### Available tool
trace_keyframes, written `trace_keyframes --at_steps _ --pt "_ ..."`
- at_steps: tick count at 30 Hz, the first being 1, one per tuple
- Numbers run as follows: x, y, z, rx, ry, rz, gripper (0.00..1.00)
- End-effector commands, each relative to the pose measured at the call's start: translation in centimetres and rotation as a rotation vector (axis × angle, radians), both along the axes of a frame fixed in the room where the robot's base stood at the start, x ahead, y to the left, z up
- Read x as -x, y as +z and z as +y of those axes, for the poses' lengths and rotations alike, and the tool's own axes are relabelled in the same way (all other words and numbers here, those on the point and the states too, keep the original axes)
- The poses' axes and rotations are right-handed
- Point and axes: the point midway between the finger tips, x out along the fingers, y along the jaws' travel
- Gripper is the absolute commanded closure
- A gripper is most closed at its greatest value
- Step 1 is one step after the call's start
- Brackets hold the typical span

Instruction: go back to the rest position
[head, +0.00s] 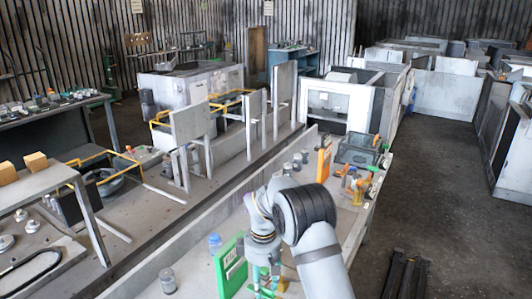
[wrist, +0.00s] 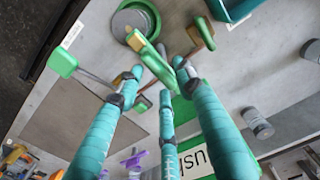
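My gripper (head: 264,282) hangs low at the front of the near bench in the head view, partly hidden by my own grey arm, beside a green panel. In the wrist view its long teal fingers (wrist: 158,88) reach forward over the grey bench surface. Their ends stand apart and I see nothing clearly held between them. Green-ended pieces (wrist: 150,58) show at or just beyond the fingertips; I cannot tell whether they touch the fingers.
A green panel (head: 229,268) stands left of my gripper. A blue-capped jar (head: 215,242) and a grey cylinder (head: 168,281) stand further left. An orange panel (head: 323,160) and a dark crate (head: 358,150) are at the bench's far end. The wrist view shows a teal bin (wrist: 236,10).

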Motion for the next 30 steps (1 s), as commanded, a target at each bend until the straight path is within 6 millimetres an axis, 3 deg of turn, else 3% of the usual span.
trace_keyframes --at_steps 6,11,26,27,30 --pt "0.0 0.2 0.0 0.000 -0.003 -0.001 0.64" --pt "-0.1 1.5 0.0 -0.001 -0.028 -0.003 0.64" --pt "-0.2 11.9 0.0 -0.002 -0.025 -0.005 0.64" --pt "0.0 12.1 0.0 0.000 -0.025 -0.001 0.64" --pt "0.2 9.3 -0.1 0.003 -0.023 0.006 0.64"
